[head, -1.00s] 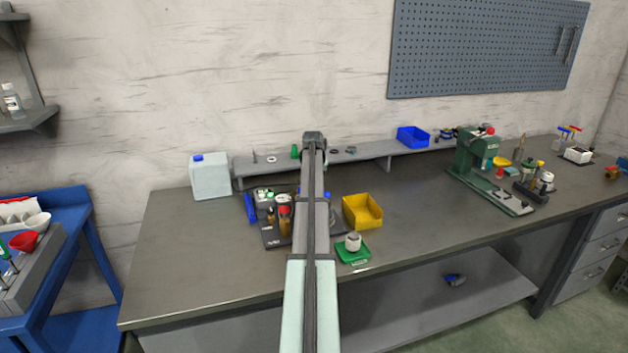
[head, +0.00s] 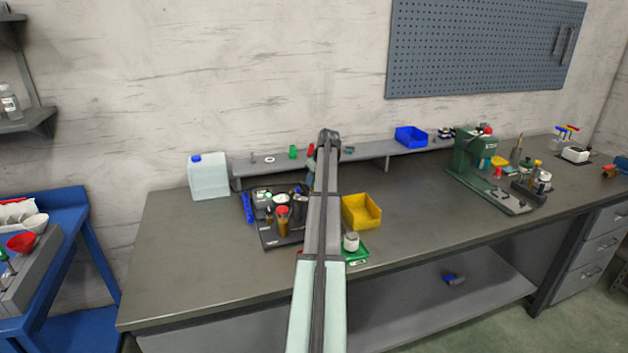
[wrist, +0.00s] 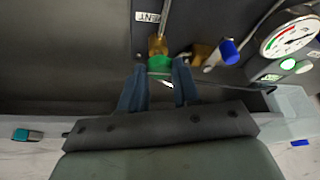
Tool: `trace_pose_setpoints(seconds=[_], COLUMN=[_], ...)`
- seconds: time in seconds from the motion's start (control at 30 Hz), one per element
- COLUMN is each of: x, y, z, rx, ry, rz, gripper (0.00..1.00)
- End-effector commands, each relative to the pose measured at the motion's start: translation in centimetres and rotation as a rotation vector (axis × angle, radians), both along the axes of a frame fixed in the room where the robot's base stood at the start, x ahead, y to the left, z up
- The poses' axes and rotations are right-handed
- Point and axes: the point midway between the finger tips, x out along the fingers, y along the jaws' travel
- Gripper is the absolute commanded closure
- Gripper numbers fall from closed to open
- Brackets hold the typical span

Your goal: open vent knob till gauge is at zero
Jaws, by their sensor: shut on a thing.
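In the wrist view a green knob (wrist: 158,63) sits on a brass fitting (wrist: 157,46) beside a white label that appears to read VENT. My gripper (wrist: 160,76) has its two blue-grey fingers on either side of the green knob, shut on it. The round gauge (wrist: 290,34) is at the upper right, with a white face, green and red bands and a needle. Its exact reading is too small to tell. In the head view the black rig (head: 270,238) stands on the bench; my arm hides its right part and the gripper's fingertips.
A blue-capped part (wrist: 229,51) lies just right of the green knob. A yellow bin (head: 361,211) and a green scale (head: 357,255) with a white jar stand right of my arm. A raised shelf (head: 375,151) runs behind. The bench's front left is clear.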

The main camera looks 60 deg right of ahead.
Motion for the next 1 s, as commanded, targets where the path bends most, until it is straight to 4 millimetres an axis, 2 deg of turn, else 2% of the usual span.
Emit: trace_pose_setpoints(seconds=[0.63,0.67,0.9,1.0], x=[-0.04,-0.04,-0.03,-0.02], y=[-0.04,-0.04,-0.04,-0.04], z=[-0.05,-0.05,-0.04,-0.02], rx=[0.000,0.000,0.000,0.000], ry=[0.001,0.001,0.001,0.001], rz=[0.045,0.045,0.044,0.044], gripper=[0.99,0.66,0.44,0.44])
